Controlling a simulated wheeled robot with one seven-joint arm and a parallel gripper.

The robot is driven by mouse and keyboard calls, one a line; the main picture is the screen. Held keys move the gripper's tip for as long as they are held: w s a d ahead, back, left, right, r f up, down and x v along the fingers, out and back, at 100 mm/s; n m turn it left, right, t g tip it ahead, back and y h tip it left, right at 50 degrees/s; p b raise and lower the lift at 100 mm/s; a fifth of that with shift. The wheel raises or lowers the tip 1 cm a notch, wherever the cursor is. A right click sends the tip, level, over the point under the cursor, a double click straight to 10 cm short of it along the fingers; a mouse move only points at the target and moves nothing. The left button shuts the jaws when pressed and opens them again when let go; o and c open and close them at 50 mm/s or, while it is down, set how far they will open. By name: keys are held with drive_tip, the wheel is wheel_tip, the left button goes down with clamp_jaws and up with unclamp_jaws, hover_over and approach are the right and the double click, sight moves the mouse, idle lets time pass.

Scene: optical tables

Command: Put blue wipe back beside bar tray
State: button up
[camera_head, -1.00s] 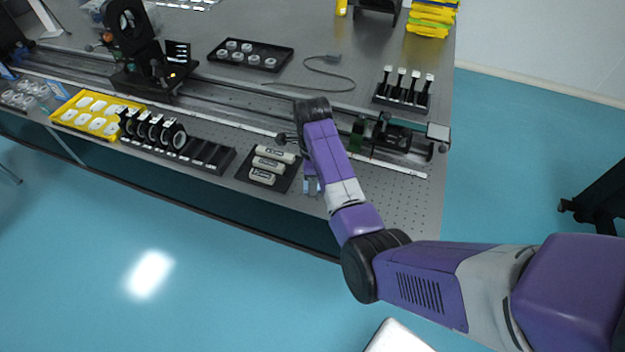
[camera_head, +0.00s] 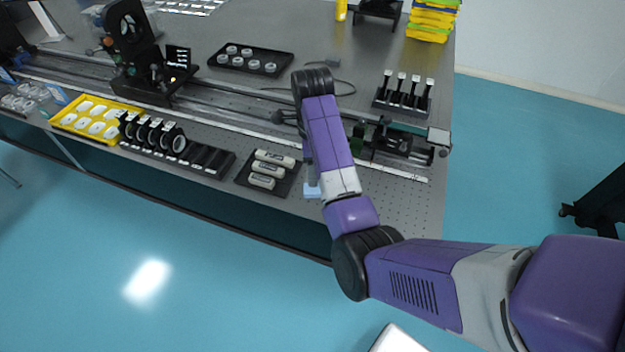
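The blue wipe (camera_head: 312,191) is a small light-blue patch near the front edge of the table, just right of the bar tray. The bar tray (camera_head: 241,178) is black and holds three pale labelled bars (camera_head: 270,169). A narrow gap of table separates wipe and tray. My gripper (camera_head: 309,173) is mostly hidden behind my purple forearm, above or just behind the wipe. Its fingertips are not clear, so I cannot tell their opening or whether they touch the wipe.
Left of the bar tray is a black rack with round optics (camera_head: 150,133), then a yellow tray (camera_head: 72,125). A long rail (camera_head: 225,113) runs behind, with a stage (camera_head: 400,143) at right. Perforated tabletop (camera_head: 390,195) right of the wipe is clear.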

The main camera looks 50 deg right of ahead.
wheel_tip(320, 180, up, 4)
drive_tip(key=shift+r+p, duration=0.1)
drive_tip(key=shift+p, duration=1.1)
